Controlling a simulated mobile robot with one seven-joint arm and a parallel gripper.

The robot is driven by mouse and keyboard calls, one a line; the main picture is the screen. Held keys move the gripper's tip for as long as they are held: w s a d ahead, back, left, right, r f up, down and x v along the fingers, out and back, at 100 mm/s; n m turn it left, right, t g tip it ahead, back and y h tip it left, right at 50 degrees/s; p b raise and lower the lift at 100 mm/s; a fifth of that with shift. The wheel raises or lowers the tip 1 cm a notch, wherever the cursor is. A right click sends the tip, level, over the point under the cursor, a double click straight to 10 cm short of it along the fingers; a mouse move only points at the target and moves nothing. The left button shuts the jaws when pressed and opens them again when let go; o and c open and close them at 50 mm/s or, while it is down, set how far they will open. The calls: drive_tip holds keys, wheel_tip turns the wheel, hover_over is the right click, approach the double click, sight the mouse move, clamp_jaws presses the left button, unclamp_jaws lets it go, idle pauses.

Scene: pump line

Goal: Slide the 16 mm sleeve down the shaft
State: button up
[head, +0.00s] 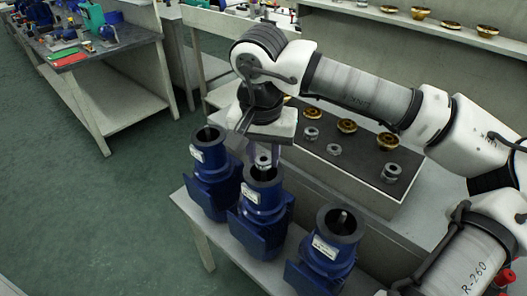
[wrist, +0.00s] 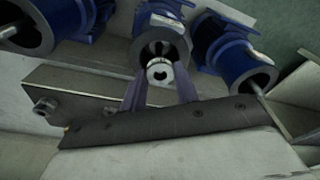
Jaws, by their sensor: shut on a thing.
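My gripper (head: 263,155) points down over the middle blue pump (head: 262,198), shut on a small silver sleeve (head: 263,163). In the wrist view, my gripper's two fingers (wrist: 160,90) flank the sleeve (wrist: 159,71), and its end face shows a dark bore. The sleeve is at the round top opening of the middle pump (wrist: 151,40). The sleeve's size cannot be read.
Blue pumps stand close on the left (head: 212,180) and right (head: 325,258); the right one shows a shaft (head: 342,219) in its opening. Behind, a dark-topped bench (head: 350,165) holds silver sleeves and brass parts. A cluttered workbench (head: 110,45) is far left. Green floor is clear.

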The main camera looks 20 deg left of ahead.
idle(0.3)
drive_tip(key=o, duration=1.1)
drive_tip(key=shift+c, duration=0.2)
wheel_tip(320, 180, up, 14)
drive_tip(key=s, duration=0.1)
drive_tip(key=shift+s+d+f, duration=0.15)
drive_tip(key=shift+s, duration=0.2)
